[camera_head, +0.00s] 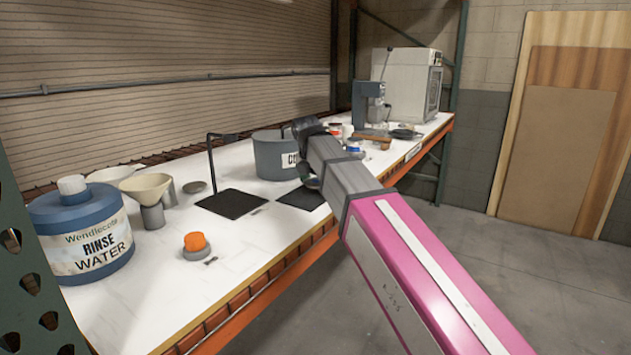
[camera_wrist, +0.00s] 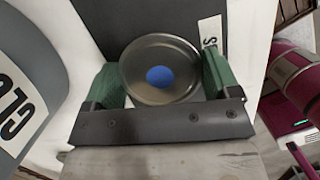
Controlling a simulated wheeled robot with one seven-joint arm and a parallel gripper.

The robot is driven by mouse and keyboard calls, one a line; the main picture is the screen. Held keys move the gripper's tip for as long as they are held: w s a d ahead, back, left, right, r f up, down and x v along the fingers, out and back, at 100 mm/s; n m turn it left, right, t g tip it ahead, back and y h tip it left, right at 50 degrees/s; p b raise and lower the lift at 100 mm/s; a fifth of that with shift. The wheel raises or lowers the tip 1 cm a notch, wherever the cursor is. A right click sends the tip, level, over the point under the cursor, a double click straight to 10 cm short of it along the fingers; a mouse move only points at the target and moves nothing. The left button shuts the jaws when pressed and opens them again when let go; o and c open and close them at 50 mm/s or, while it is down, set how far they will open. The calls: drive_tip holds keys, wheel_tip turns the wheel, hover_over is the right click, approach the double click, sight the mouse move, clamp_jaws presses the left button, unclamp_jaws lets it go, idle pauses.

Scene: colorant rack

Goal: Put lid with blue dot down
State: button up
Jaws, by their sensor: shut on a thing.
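The lid with the blue dot (camera_wrist: 160,93) is a round, shallow metal disc with a raised rim. In the wrist view it sits between the two green fingers of my gripper (camera_wrist: 162,80), which is shut on it at both sides. The lid is over or close to a dark square mat (camera_wrist: 125,22); the gap beneath it cannot be told. In the head view my gripper (camera_head: 308,172) is over the right dark mat (camera_head: 300,198), beside the grey pot, and the arm mostly hides the lid.
The large grey pot (camera_head: 272,158) stands close to my gripper; its labelled side (camera_wrist: 22,95) fills the wrist view's left. Another dark mat (camera_head: 232,203) with a stand, an orange-topped item (camera_head: 195,242) and a rinse water jug (camera_head: 82,232) are further left. The white tabletop (camera_head: 150,285) is clear in front.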

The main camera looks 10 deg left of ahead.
sight(309, 184)
drive_tip(key=shift+f, duration=0.35)
drive_tip(key=shift+s+f, duration=0.1)
drive_tip(key=shift+f, duration=0.15)
drive_tip(key=o, duration=0.8)
drive_tip(key=shift+c, duration=0.2)
drive_tip(key=shift+o, duration=0.2)
drive_tip(key=shift+s+f, duration=0.1)
drive_tip(key=shift+s+d+f, duration=0.1)
drive_tip(key=shift+d, duration=0.05)
drive_tip(key=shift+r, duration=0.45)
drive_tip(key=v, duration=1.2)
drive_tip(key=shift+w+r, duration=0.25)
drive_tip(key=shift+r, duration=0.2)
